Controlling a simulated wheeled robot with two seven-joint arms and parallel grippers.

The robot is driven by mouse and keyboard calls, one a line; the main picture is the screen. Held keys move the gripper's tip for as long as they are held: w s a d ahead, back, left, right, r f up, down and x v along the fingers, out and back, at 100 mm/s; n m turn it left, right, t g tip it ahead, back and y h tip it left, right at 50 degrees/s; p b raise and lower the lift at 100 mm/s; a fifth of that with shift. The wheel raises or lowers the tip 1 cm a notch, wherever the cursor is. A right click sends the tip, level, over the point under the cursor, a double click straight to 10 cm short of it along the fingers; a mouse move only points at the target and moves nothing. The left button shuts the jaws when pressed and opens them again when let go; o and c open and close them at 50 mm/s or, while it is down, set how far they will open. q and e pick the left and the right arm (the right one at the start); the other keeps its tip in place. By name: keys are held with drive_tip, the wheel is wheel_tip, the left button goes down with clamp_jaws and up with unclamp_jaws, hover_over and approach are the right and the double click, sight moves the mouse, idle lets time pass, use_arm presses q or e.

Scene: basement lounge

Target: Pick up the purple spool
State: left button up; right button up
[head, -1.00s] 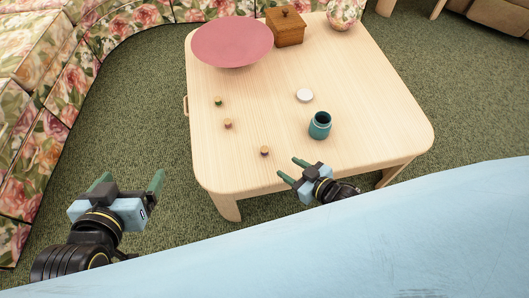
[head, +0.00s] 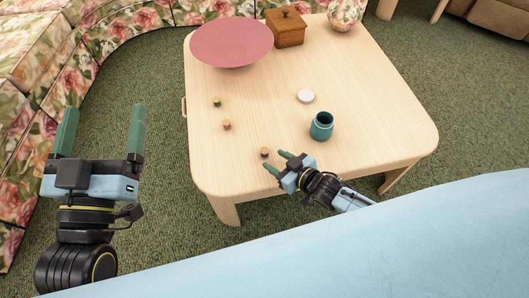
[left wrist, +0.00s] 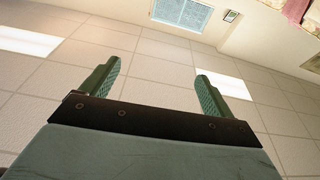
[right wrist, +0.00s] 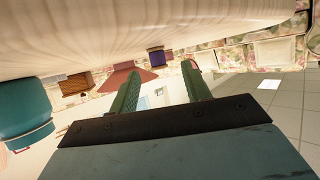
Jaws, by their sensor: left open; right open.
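The purple spool (head: 264,152) stands on the wooden table (head: 370,110) near its front edge. It also shows in the right wrist view (right wrist: 156,57), beyond the fingertips and slightly to one side. My right gripper (head: 276,160) is open and empty, low over the table's front part, its fingertips just short of the spool and apart from it. The spool is not between the fingers.
Two other small spools, one pinkish (head: 227,125) and one greenish (head: 217,101), stand farther back. A teal jar (head: 321,128) and a white lid (head: 306,96) lie to the right. A pink bowl (head: 232,45), wooden box (head: 286,30) and floral vase (head: 345,12) are at the back.

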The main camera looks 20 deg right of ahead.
sight(267, 154)
drive_tip(key=b+x, duration=0.2)
drive_tip(key=x, duration=0.1)
drive_tip(key=shift+w+f, duration=0.15)
drive_tip(key=shift+w, duration=0.15)
use_arm(q)
drive_tip(key=s+r+t+h+b, duration=0.1)
drive_tip(key=s+r+t, duration=0.2)
drive_tip(key=r+t, duration=0.2)
drive_tip(key=shift+s+a+t+h, duration=0.25)
drive_tip(key=shift+t+h, duration=0.05)
drive_tip(key=shift+t, duration=0.2)
use_arm(e)
drive_tip(key=shift+w+a+f, duration=0.15)
drive_tip(key=shift+w+a, duration=0.15)
drive_tip(key=shift+w, duration=0.3)
use_arm(q)
drive_tip(key=shift+r, duration=0.1)
use_arm(e)
drive_tip(key=c, duration=1)
